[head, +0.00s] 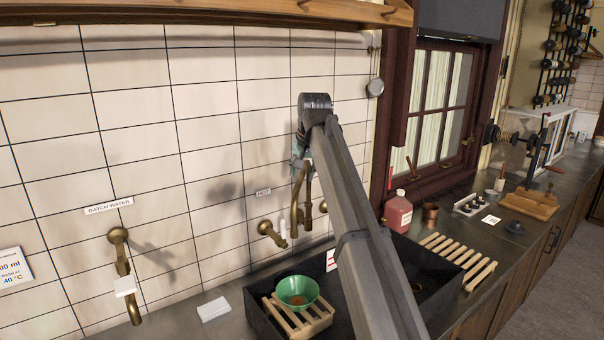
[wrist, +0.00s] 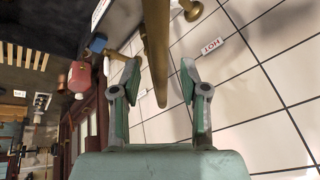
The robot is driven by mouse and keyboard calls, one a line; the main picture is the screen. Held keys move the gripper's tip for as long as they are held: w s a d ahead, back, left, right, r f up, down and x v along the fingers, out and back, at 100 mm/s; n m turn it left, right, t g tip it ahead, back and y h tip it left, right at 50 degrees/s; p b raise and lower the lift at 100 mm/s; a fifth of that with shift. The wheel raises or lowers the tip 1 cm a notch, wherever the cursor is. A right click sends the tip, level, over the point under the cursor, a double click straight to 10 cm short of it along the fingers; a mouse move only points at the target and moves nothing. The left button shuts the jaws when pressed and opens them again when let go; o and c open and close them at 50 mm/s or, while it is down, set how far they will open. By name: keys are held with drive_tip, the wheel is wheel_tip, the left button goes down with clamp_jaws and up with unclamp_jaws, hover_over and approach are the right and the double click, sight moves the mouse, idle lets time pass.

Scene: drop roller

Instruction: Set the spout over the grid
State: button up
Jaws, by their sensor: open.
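The brass spout (head: 297,195) rises in an upright pipe at the wall above the sink, partly behind my arm. In the wrist view, the spout (wrist: 157,45) runs between the two pads of my gripper (wrist: 160,82). My gripper is open, with a visible gap on both sides of the pipe. In the head view, my gripper (head: 299,152) is mostly hidden behind my arm, near the top of the spout. One slatted wooden grid (head: 326,321) lies at the sink's left with a green bowl (head: 298,291) on it. Another slatted grid (head: 482,275) lies at the right.
A brass tap (head: 122,258) labelled BATCH WATER is on the wall at left. A brass valve (head: 268,229) with a white handle sits below the HOT label (head: 263,193). A pink bottle (head: 397,213) and copper cup (head: 430,212) stand behind the sink. My arm hides the sink's middle.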

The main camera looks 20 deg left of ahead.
drive_tip(key=v, duration=1.1)
drive_tip(key=shift+d, duration=0.1)
